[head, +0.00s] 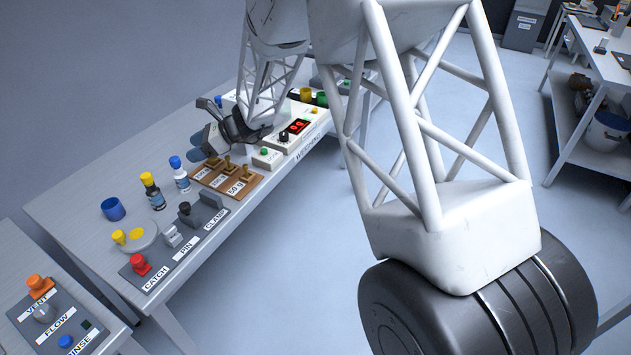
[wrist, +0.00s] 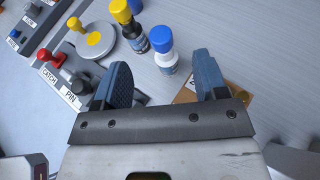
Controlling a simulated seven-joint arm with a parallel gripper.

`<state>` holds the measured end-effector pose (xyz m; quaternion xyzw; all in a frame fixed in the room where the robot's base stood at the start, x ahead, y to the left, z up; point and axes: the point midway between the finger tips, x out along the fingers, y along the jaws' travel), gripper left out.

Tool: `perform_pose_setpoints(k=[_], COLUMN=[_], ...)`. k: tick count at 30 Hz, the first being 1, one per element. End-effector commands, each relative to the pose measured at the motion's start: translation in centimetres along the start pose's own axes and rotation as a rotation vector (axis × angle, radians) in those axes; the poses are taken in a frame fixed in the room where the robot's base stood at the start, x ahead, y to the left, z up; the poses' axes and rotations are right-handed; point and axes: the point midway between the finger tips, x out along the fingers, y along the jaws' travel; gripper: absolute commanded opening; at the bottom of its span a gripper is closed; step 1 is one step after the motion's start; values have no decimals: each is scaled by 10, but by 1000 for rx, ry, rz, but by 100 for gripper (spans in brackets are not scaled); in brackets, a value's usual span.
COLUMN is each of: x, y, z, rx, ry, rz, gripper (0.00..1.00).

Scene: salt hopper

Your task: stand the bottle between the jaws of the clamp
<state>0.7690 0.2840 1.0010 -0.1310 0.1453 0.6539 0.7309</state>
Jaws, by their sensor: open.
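Two small bottles stand upright on the bench: a white one with a blue cap (head: 181,180) and a dark one with a yellow cap (head: 153,196). The blue-capped bottle (wrist: 165,55) and yellow-capped bottle (wrist: 132,28) also show in the wrist view. The clamp (head: 210,206) is a grey block beside a black knob on the labelled panel; its jaws are too small to make out clearly. My gripper (head: 203,120) is open and empty above the bench, behind the weights. In the wrist view its fingers (wrist: 162,78) are apart, with the blue-capped bottle beyond the gap, untouched.
A red CATCH knob (head: 139,263) and grey PIN part (head: 172,236) share the panel. A round dish with yellow parts (head: 147,236) and a blue cup (head: 113,209) stand left of the bottles. Brass weights sit on a wooden block (head: 252,180), near the weighing unit (head: 299,142).

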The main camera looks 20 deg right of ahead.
Motion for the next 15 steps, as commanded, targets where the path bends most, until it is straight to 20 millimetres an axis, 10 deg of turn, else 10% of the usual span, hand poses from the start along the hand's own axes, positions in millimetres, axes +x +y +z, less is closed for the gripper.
perform_pose_setpoints(k=[15], x=[-61], y=[63], z=[30], rx=[-263], ry=[137], rz=[75], gripper=[66])
